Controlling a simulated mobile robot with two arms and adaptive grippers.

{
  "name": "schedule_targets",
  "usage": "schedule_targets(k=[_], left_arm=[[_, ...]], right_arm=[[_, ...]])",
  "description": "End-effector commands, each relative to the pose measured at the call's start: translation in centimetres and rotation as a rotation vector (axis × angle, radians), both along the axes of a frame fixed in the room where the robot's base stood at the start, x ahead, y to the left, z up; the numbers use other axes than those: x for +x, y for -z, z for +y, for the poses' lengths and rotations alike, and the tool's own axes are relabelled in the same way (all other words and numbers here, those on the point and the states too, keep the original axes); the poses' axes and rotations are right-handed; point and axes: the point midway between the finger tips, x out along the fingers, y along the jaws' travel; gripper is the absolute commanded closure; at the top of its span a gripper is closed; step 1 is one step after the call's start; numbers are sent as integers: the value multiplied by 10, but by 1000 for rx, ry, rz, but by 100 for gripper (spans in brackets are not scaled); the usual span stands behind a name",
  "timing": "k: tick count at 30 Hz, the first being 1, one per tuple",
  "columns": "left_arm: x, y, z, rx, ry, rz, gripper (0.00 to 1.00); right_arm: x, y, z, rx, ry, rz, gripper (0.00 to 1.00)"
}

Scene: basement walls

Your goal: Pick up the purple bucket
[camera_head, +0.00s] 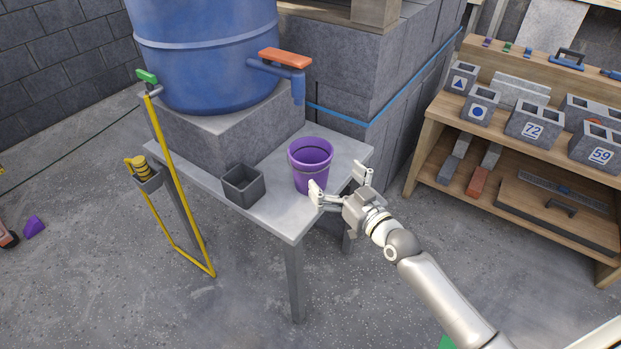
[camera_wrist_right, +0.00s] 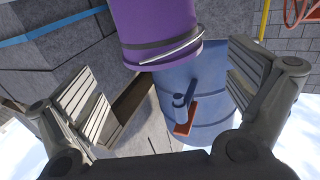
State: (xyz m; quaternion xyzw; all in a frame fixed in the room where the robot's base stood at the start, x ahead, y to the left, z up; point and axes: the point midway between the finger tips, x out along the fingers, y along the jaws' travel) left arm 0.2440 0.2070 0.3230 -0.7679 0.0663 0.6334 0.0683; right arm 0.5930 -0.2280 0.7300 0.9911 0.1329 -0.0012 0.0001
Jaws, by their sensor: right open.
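The purple bucket (camera_head: 310,163) stands upright on the grey table (camera_head: 285,215), near its right front part. My right gripper (camera_head: 339,182) is open just to the right of the bucket, with its fingers spread toward it. In the right wrist view the bucket (camera_wrist_right: 157,25) shows at the top with its light metal handle (camera_wrist_right: 176,48), and the open fingers of my right gripper (camera_wrist_right: 165,95) stand at either side of the picture. I see no contact between fingers and bucket. My left gripper is not in view.
A small dark square pot (camera_head: 243,186) stands left of the bucket. A blue barrel (camera_head: 205,50) with an orange-handled tap (camera_head: 285,58) sits on a block behind. A yellow-framed stand (camera_head: 180,190) is at the table's left. A wooden shelf (camera_head: 440,115) with concrete blocks is at the right.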

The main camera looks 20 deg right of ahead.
Motion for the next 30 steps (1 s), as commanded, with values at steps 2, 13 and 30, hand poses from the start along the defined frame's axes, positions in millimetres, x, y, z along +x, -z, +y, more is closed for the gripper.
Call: schedule_targets(k=[2,13,30], left_arm=[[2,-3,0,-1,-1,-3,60],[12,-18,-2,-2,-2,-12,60],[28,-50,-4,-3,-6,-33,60]], right_arm=[[9,-3,3,2,-1,-8,0],[49,-2,14,2,-1,-4,0],[101,0,28,1,-1,-3,0]])
